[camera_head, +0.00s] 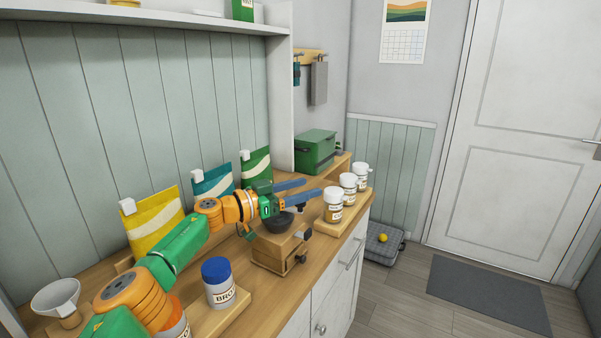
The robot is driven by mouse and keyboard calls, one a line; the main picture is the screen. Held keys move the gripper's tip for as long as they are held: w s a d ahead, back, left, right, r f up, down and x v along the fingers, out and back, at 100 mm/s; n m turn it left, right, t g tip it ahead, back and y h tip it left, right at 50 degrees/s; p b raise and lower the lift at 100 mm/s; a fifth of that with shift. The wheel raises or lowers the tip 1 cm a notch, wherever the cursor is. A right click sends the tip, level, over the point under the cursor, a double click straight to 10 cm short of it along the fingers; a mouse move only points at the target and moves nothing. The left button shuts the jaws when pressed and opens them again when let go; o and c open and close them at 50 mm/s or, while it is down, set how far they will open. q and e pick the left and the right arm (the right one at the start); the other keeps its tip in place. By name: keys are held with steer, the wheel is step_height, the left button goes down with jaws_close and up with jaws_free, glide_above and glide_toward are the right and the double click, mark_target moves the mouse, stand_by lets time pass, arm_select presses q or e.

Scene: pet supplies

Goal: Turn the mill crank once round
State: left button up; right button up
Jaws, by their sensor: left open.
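The mill (280,250) is a wooden box with a dark bowl on top, standing on the wooden counter (240,313). A small knob, apparently the crank's (307,234), shows at the mill's upper right; the rest of the crank is hard to make out. My left gripper (313,188) is open, with its two blue fingers apart and pointing right. It appears above and behind the mill in the picture, with nothing seen between its fingers. My right gripper is not in view.
Three lidded jars (333,208) stand on a wooden stand right of the mill. A blue-lidded jar (219,285) is at the front left. Yellow (155,222), teal and green bags stand along the wall. A green box (316,150) is at the counter's far end.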

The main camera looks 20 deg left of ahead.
arm_select(q)
steer(key=s+d+r+p, duration=0.4)
steer(key=s+r, duration=0.4)
steer(key=s, duration=0.4)
steer(key=shift+s+d+r+p, duration=0.25)
steer(key=shift+d+r+p, duration=0.15)
steer(key=shift+p, duration=0.3)
steer(key=shift+w+a, duration=0.1)
